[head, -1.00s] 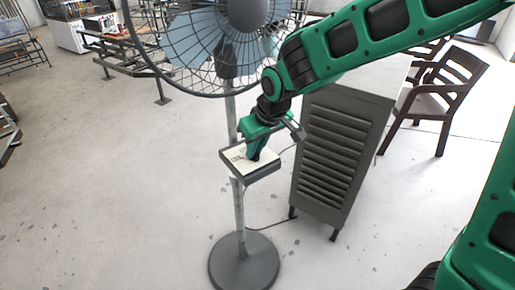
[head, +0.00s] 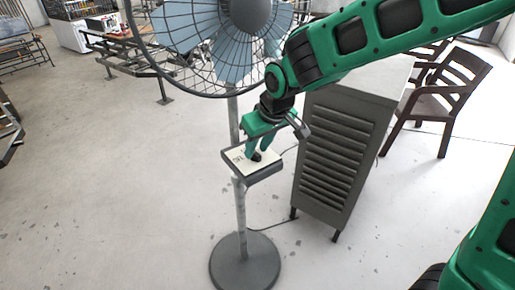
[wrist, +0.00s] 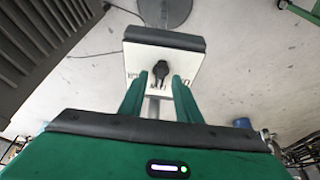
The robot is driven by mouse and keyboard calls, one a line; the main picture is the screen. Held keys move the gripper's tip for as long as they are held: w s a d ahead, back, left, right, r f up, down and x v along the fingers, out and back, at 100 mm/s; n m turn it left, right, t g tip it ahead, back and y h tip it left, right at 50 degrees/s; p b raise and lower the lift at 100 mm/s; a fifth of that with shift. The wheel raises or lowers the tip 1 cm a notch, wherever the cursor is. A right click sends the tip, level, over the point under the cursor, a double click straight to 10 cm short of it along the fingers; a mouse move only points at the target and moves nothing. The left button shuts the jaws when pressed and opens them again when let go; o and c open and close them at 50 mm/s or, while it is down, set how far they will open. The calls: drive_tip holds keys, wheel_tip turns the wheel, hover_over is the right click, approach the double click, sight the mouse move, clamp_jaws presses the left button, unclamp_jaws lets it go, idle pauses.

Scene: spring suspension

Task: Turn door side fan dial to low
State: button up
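The pedestal fan (head: 242,185) stands upright, with its control box (head: 265,172) partway up the pole. A black dial (head: 256,156) sits on the box's pale top panel, and it also shows in the wrist view (wrist: 161,69). The dial's pointer direction is hard to read. Printed marks on the panel (wrist: 145,52) are partly hidden by my fingers and too small to read. My gripper (wrist: 159,78) is open. Its two green fingertips are on either side of the dial, with visible gaps. In the head view my gripper (head: 260,147) is right above the panel.
A grey louvred cabinet (head: 338,160) stands just right of the fan. A brown wooden chair (head: 445,95) is farther right. The fan's wire cage (head: 205,50) is above the box, close to my arm.

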drive_tip(key=v, duration=0.9)
drive_tip(key=shift+r, duration=0.35)
drive_tip(key=shift+d, duration=0.15)
drive_tip(key=s+d+f+m+g+h, duration=0.1)
drive_tip(key=s+d+m, duration=0.2)
drive_tip(key=d, duration=0.9)
drive_tip(key=s+d+f+m+h, duration=0.1)
drive_tip(key=s+d+m, duration=0.2)
drive_tip(key=d, duration=0.8)
drive_tip(key=s+d+f+m+g, duration=0.1)
drive_tip(key=s+d+f+m, duration=0.1)
drive_tip(key=s+d, duration=0.4)
drive_tip(key=s+d+f+m+g, duration=0.2)
drive_tip(key=s+d+m, duration=0.2)
drive_tip(key=s, duration=0.8)
drive_tip(key=d, duration=0.2)
drive_tip(key=shift+s+d+f+m, duration=0.25)
drive_tip(key=shift+d+f+m, duration=0.05)
drive_tip(key=shift+d+m, duration=0.1)
